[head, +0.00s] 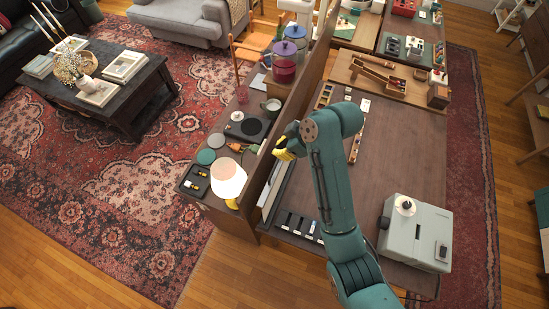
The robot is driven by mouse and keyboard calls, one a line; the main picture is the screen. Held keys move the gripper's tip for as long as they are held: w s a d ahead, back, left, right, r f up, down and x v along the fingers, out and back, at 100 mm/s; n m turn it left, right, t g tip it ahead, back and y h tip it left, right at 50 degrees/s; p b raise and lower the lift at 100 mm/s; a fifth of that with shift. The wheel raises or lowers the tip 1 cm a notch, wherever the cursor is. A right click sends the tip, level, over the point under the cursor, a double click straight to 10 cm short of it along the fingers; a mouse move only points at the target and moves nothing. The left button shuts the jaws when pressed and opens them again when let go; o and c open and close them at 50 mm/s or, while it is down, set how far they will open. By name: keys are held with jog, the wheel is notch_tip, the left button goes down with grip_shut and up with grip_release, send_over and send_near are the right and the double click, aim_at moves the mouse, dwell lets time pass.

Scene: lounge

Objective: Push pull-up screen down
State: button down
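A tall, thin brown upright panel (314,62) runs between the two long tabletops. A long, narrow pale strip or case (271,187) lies along its foot on the right tabletop. I cannot tell for certain which of these is the pull-up screen. My gripper (284,150), with yellow parts, is at the end of my teal arm, near the panel's top edge and above the pale strip. My wrist hides part of the panel. The fingertips are small and partly hidden, so their opening and any contact do not show.
On the left table are a lamp (228,178), a turntable (248,127) and lidded pots (285,62). A grey box-shaped machine (415,234) stands at front right. Small dark items (297,225) lie near the front edge. The right tabletop's middle (400,140) is clear.

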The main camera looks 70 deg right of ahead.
jog(key=f, duration=0.2)
jog(key=w+f, duration=0.1)
jog(key=f, duration=0.1)
jog(key=f+p, duration=0.1)
jog(key=f, duration=0.1)
jog(key=shift+w, duration=0.35)
jog(key=shift+f, duration=0.7)
notch_tip(320, 180, down, 27)
jog(key=b, duration=1.6)
jog(key=shift+b, duration=0.35)
